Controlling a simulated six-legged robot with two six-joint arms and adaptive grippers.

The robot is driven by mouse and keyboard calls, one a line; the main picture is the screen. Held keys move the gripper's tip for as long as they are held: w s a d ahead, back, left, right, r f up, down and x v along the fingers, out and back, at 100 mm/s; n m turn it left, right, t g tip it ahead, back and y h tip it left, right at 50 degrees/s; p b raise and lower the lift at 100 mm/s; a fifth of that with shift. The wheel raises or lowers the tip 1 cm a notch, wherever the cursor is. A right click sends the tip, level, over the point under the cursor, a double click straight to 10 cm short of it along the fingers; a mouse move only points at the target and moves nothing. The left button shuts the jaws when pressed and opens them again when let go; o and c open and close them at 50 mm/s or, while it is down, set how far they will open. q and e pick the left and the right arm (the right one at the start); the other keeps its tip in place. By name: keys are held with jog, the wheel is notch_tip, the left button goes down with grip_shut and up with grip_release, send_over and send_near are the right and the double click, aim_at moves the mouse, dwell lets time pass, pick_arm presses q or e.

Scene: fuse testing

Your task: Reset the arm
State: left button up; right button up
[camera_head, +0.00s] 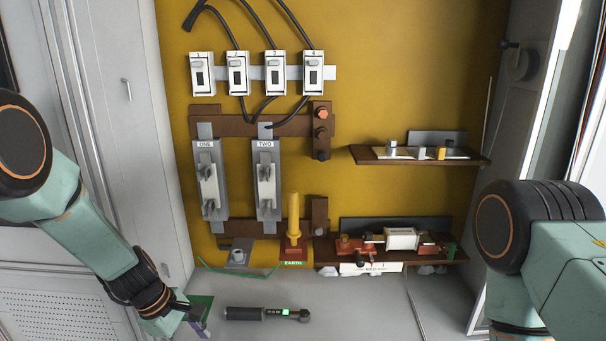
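My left arm (95,235) comes in from the left and slopes down to the lower left of the panel. Its wrist end, with the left gripper (184,320), is at the bottom edge, and the fingers are not clear. A small green and purple item (200,312) shows right beside it; I cannot tell whether it is held. My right arm (560,260) stands at the right edge, its dark round joint in front of the right side of the cabinet. It runs out of the picture at the bottom, and my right gripper is out of view.
A yellow panel (400,60) carries several white breakers and two fuse holders marked ONE (209,185) and TWO (267,185). Two brown shelves (365,155) hold small parts at the right. A dark cylindrical tool (245,313) lies on the grey floor, which is mostly clear farther right.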

pick_arm(q)
jog(key=s+a+f+m+t+y+b, duration=0.1)
jog(key=s+a+f+m+y+b, duration=0.3)
jog(key=s+f+m+b, duration=0.7)
jog(key=s+d+f+m+g+b, duration=0.1)
jog(key=s+d+f+m+b, duration=0.1)
jog(key=s+f, duration=0.6)
jog(key=s+d+f+m+g+b, duration=0.1)
jog(key=s+f+b, duration=0.4)
jog(key=s, duration=0.8)
notch_tip(320, 180, down, 4)
jog(key=shift+s+d+r+m, duration=0.1)
jog(key=shift+s+d+m, duration=0.2)
jog(key=shift+d+m, duration=0.2)
